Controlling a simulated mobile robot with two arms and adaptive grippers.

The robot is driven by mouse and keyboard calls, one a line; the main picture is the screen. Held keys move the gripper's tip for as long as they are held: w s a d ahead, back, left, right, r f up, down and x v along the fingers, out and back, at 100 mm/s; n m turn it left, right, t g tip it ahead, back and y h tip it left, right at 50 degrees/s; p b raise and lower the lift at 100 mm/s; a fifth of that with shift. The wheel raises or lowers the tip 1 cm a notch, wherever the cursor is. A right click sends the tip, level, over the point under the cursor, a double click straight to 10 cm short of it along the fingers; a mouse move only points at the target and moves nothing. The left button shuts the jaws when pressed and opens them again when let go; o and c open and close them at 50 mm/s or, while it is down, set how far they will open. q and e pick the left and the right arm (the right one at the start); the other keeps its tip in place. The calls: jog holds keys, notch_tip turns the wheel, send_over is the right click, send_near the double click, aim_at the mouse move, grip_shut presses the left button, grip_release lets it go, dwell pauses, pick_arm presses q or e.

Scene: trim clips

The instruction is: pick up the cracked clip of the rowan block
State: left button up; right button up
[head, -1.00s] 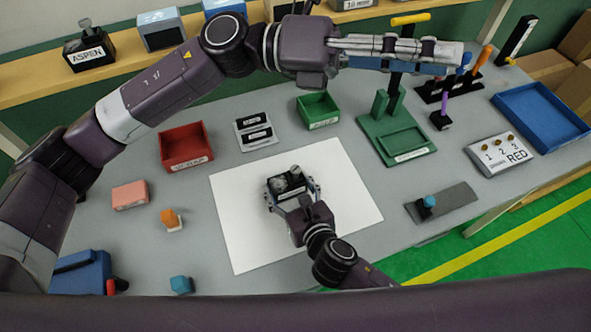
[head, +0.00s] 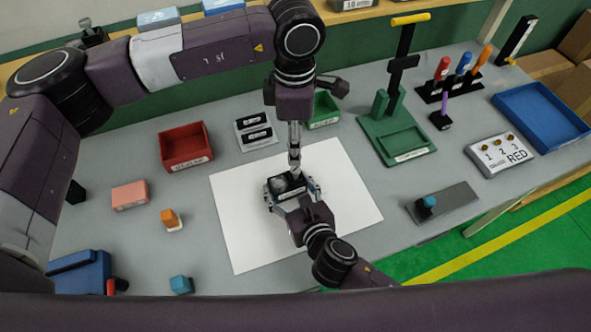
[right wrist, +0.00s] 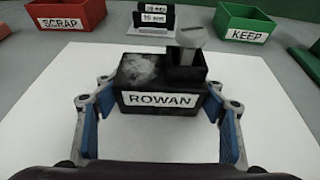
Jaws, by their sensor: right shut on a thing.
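The rowan block (head: 288,187) is black with a white ROWAN label, and sits on the white sheet. In the right wrist view the block (right wrist: 140,90) has a pale smudge on its left top. A grey clip (right wrist: 190,38) with a broad, tilted head stands in the raised socket at its right; a short dark mark shows on the head. My right gripper (head: 291,190) is shut on the block, with blue fingers at both sides. My left gripper (head: 295,162) points down over the block's far side in the head view, seen edge-on; its opening and any contact are unclear.
A red SCRAP bin (head: 187,147) stands at the back left and a green KEEP bin (head: 324,111) behind the sheet, partly hidden by my left arm. A green press stand (head: 397,140) is at the right. The white sheet (head: 350,205) is bare around the block.

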aim_at(296, 169)
pick_arm(q)
notch_tip(296, 169, down, 9)
jog(key=shift+w+d+f, duration=0.1)
jog(key=shift+w+d, duration=0.05)
dwell(0.4)
jog(key=shift+c, duration=0.2)
jog(key=c, duration=0.8)
